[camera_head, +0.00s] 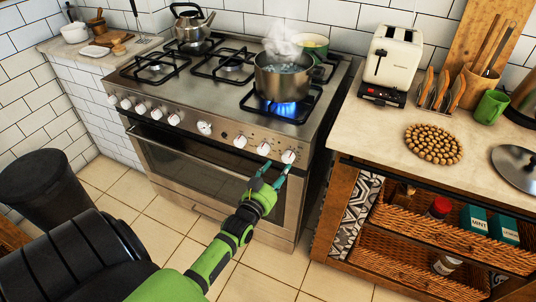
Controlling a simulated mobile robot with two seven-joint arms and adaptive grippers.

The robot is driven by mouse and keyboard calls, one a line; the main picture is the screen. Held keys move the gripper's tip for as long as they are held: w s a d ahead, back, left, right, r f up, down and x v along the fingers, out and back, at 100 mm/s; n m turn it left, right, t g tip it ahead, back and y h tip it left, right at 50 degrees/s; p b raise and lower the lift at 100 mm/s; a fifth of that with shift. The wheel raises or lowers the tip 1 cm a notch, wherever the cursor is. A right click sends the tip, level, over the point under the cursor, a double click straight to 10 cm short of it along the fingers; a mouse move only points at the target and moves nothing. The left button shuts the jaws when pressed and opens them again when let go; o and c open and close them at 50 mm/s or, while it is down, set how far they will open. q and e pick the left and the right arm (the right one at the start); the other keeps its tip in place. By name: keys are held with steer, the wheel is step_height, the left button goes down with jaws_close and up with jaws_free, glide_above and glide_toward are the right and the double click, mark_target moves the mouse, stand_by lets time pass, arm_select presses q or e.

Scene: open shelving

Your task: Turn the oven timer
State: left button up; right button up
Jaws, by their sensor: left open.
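The steel oven (200,165) has a row of white knobs along its front panel. One larger round dial (204,128) sits near the middle of the row. I cannot tell for certain which control is the timer. My left gripper (275,169) is open, with teal fingertips, in front of the panel's right end. Its fingertips are just below the rightmost knob (288,157) and the knob left of it (263,149). I cannot tell whether it touches either knob. The round dial is well to the gripper's left. My right gripper is not in view.
A steaming pot (283,77) stands over a lit blue flame, and a kettle (192,24) stands at the back. A wooden counter unit (345,205) with a toaster (391,55) is close on the right. A black bin (45,185) stands left. The tiled floor before the oven is clear.

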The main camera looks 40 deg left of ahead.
arm_select(q)
steer(key=s+d, duration=0.1)
steer(key=s, duration=0.6)
steer(key=shift+s+r, duration=0.15)
steer(key=shift+d, duration=0.1)
steer(key=s+d+f+g+h, duration=0.1)
steer(key=s+d+f+g, duration=0.25)
steer(key=f, duration=0.55)
steer(key=s+d+f+g+h+p, duration=0.1)
steer(key=s+d+f+g, duration=0.1)
steer(key=s+f, duration=0.5)
steer(key=s+d+f+g+h, duration=0.1)
steer(key=s+d+f+g, duration=0.15)
steer(key=f, duration=0.85)
steer(key=s+d+f+g, duration=0.1)
steer(key=s+f, duration=0.3)
steer(key=s, duration=0.4)
steer(key=s+d+f+m+g+p, duration=0.1)
steer(key=s+f+g, duration=0.3)
steer(key=s, duration=0.4)
steer(key=s+d+f+g, duration=0.1)
steer(key=s+f+g, duration=0.2)
steer(key=s, duration=0.5)
steer(key=shift+f+m, duration=0.3)
steer(key=shift+f, duration=0.15)
steer(key=c, duration=0.4)
steer(key=shift+s, duration=0.1)
steer(key=shift+c, duration=0.2)
